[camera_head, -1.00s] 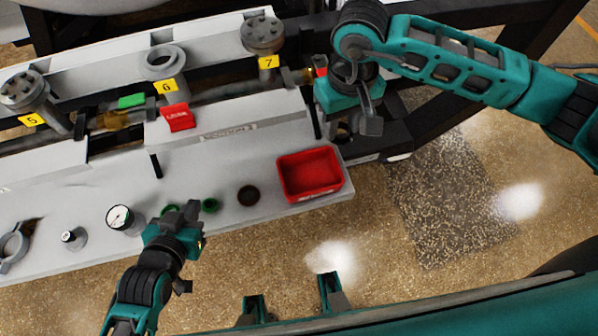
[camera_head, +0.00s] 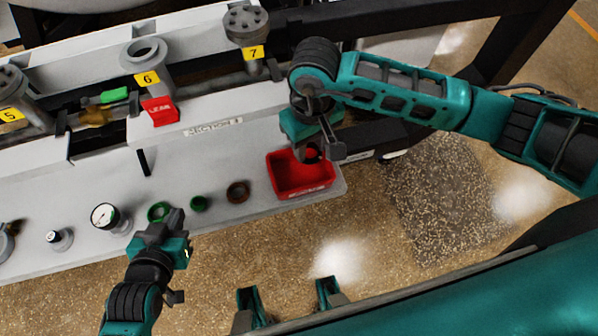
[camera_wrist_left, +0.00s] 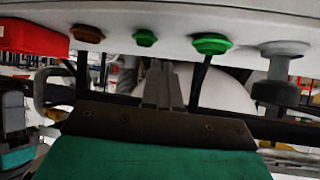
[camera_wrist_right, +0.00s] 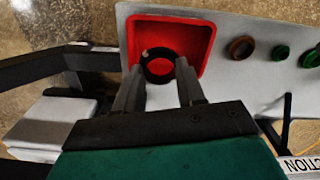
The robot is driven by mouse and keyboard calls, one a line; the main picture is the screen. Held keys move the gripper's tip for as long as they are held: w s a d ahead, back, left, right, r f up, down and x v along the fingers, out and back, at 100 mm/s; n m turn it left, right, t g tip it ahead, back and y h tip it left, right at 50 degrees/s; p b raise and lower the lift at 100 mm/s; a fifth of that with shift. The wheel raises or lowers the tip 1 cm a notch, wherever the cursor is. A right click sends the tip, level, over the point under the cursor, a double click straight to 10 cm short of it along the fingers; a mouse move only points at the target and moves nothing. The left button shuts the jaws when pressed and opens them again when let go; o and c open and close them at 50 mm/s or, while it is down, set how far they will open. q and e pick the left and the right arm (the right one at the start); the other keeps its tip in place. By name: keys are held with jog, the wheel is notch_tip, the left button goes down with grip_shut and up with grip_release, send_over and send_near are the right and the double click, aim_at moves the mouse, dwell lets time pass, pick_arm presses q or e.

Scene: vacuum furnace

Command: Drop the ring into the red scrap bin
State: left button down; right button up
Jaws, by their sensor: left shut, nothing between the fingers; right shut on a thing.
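My right gripper (camera_head: 318,152) is shut on a dark ring and holds it over the red scrap bin (camera_head: 284,188). In the right wrist view the ring (camera_wrist_right: 150,54) sits between the fingertips (camera_wrist_right: 157,72), with the red bin (camera_wrist_right: 190,26) behind it. The ring appears above the bin floor; its exact height is hard to tell. My left gripper (camera_head: 174,220) is shut and empty beside the front edge of the bench, near a green ring (camera_head: 158,212). Its closed fingers also show in the left wrist view (camera_wrist_left: 163,75).
A brown ring (camera_head: 238,192) and a smaller green ring (camera_head: 198,203) lie on the bench left of the bin. A gauge (camera_head: 104,216) stands further left. Pipe flanges (camera_head: 247,24) and a red tag (camera_head: 160,111) are behind. Open floor lies in front.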

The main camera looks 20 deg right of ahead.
jog(key=shift+f, duration=0.3)
jog(key=o, duration=0.9)
jog(key=shift+o, duration=0.2)
notch_tip(320, 180, up, 13)
dwell(0.4)
